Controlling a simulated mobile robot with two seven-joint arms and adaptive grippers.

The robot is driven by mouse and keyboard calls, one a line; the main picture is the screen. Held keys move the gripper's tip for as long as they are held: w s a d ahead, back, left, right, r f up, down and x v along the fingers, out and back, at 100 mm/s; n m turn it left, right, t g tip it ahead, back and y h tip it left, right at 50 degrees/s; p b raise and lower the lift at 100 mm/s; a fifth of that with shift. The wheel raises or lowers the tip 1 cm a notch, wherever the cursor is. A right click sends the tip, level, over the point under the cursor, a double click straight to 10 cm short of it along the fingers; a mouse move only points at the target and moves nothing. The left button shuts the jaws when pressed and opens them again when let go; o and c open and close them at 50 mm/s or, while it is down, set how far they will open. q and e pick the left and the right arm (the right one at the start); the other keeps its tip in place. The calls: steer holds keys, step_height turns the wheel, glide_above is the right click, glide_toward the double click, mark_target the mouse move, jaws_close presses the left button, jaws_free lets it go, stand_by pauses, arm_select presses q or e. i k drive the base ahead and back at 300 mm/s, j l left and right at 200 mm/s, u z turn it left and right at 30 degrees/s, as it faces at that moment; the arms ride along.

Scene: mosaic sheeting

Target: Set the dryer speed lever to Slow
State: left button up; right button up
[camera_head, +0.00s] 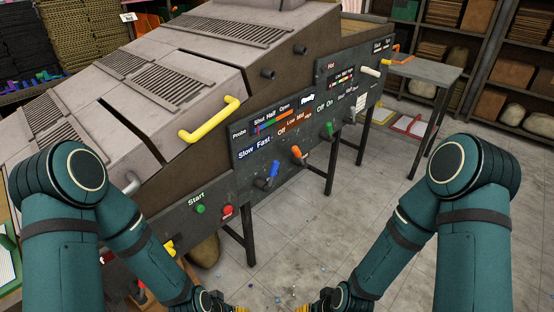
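The dryer (215,60) is a large grey machine with a dark control panel running along its side. The blue lever (273,169) sticks out under the words "Slow" and "Fast" (254,147). Its handle leans up and slightly right, on the side of "Fast", as far as I can see. My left gripper (232,307) and my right gripper (306,307) are low at the bottom edge, mostly cut off, apart from the panel. Their fingers are too hidden to show whether they are open, and neither touches the lever.
An orange lever (297,154) and a green lever (328,130) stand right of the blue one. A yellow handle (212,120) juts out above the panel. Green and red buttons (213,210) sit lower left. A grey side table (424,70) stands behind right. Floor between my arms is mostly clear.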

mark_target(268, 188)
steer(key=i+l+u, duration=0.1)
steer(key=i+l, duration=0.25)
steer(key=i+l+u, duration=0.1)
steer(key=i+l, duration=0.25)
steer(key=l, duration=0.15)
steer(key=i+l+u, duration=0.1)
steer(key=i+l, duration=0.25)
steer(key=i+l+u, duration=0.1)
steer(key=i+l, duration=0.25)
steer(key=l, duration=0.25)
